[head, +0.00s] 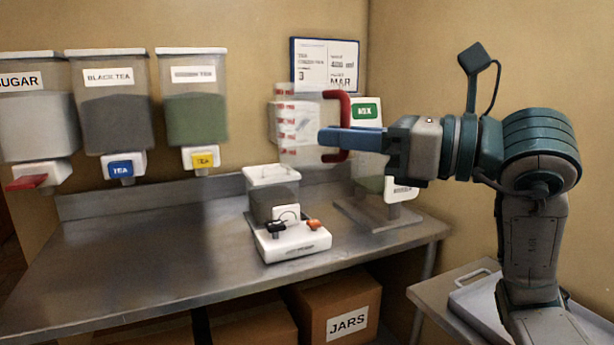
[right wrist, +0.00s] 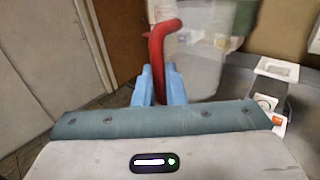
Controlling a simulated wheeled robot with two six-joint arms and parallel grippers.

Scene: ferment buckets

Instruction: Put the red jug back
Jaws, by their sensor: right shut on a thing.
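The red jug (head: 299,122) is a clear jug with red marks and a red handle (head: 345,105). It is held upright in the air above the back right of the steel counter (head: 150,250). My right gripper (head: 324,138) comes in from the right and is shut on the red handle. In the right wrist view, the blue fingers (right wrist: 160,88) close around the handle (right wrist: 157,55), with the clear jug wall (right wrist: 200,65) beyond it. My left gripper is not in view.
Dispensers for sugar (head: 38,125), black tea (head: 115,125) and another tea (head: 195,120) line the wall at left. A white-based unit (head: 292,243) stands mid-counter. A dispenser with a green label (head: 366,112) is partly hidden behind my gripper. A side table (head: 430,292) with a tray (head: 478,305) stands at right.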

